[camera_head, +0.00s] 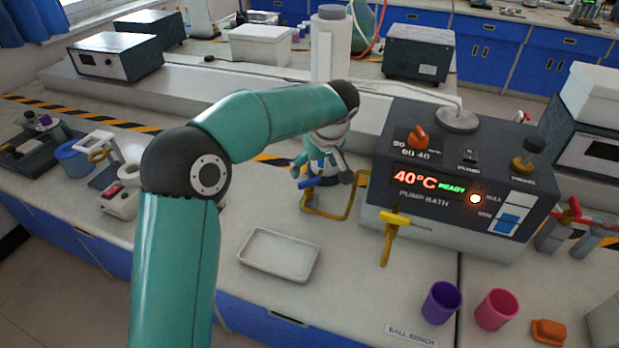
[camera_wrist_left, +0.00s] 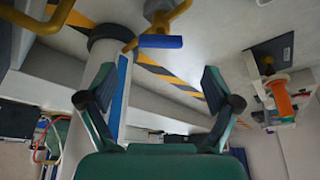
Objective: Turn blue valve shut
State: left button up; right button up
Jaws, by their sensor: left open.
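The blue valve handle (camera_head: 320,183) is a short blue lever at the left end of a brass pipe (camera_head: 350,200), to the left of the pump bath. In the left wrist view the blue handle (camera_wrist_left: 160,41) lies across the pipe's end, ahead of the fingertips and apart from them. My left gripper (camera_head: 325,170) is at the end of the teal arm, just behind and above the handle in the head view. In the wrist view my left gripper (camera_wrist_left: 158,85) is open with nothing between its fingers. My right gripper is not in view.
The pump bath (camera_head: 450,212) stands close on the right, with a yellow tap handle (camera_head: 395,218) on its front. A white tray (camera_head: 270,277) lies in front. A purple cup (camera_head: 441,303) and a pink cup (camera_head: 496,310) stand front right. A red-handled valve (camera_head: 573,209) is farther right.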

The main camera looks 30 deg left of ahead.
aim_at(309, 180)
pick_arm(q)
jog(key=x, duration=0.6)
jog(key=shift+a+f, duration=0.1)
jog(key=shift+f, duration=0.15)
